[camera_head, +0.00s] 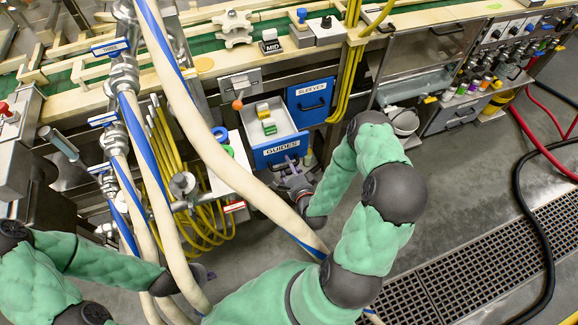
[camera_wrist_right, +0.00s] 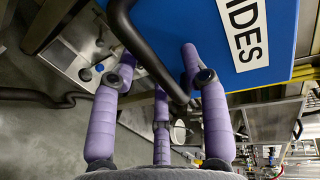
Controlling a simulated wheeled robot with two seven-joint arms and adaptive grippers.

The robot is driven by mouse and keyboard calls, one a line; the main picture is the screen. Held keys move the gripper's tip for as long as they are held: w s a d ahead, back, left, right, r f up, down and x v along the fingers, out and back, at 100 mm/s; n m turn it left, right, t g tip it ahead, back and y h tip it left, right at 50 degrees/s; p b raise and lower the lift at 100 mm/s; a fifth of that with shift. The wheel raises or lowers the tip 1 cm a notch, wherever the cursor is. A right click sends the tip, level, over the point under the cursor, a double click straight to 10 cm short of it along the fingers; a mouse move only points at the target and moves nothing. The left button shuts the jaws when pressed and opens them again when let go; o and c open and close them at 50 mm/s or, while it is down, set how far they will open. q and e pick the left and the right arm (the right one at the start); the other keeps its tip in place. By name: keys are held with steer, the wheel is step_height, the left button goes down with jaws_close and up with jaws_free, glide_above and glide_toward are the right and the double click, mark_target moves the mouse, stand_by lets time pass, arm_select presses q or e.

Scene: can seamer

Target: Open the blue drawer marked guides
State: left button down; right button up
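The blue drawer marked GUIDES (camera_head: 276,150) stands pulled out from the bench front in the head view. Its pale inside shows, with yellow, white and green blocks (camera_head: 266,117) in it. Its blue front (camera_wrist_right: 285,30) fills the upper right of the right wrist view. The dark bar handle (camera_wrist_right: 150,62) runs between the purple fingers of my right gripper (camera_wrist_right: 158,62). The right gripper (camera_head: 296,182) is at the drawer's front; how tightly its fingers close on the bar is unclear. My left gripper (camera_head: 200,274) is low at the left, mostly hidden by a hose.
A closed blue drawer marked SLEEVES (camera_head: 311,101) is right of the guides drawer. Pale hoses (camera_head: 215,150) cross in front at the left, with yellow cables (camera_head: 180,170) behind. Open grey floor (camera_head: 455,180) and a floor grate (camera_head: 490,265) lie to the right.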

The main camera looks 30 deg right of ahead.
steer(key=v, duration=1.2)
steer(key=shift+a, duration=0.1)
stand_by(0.5)
steer(key=w+a+f+n+g+y, duration=0.3)
steer(key=a+f+n+g+y, duration=0.3)
steer(key=a+f+n, duration=0.25)
steer(key=s+a+f+n+g+y, duration=0.1)
steer(key=s+a+n+g, duration=0.6)
steer(key=a+n+g, duration=0.1)
steer(key=shift+s+a+f+n+g+y+p, duration=0.3)
steer(key=shift+a+n+g+p, duration=0.15)
steer(key=shift+a+n, duration=0.55)
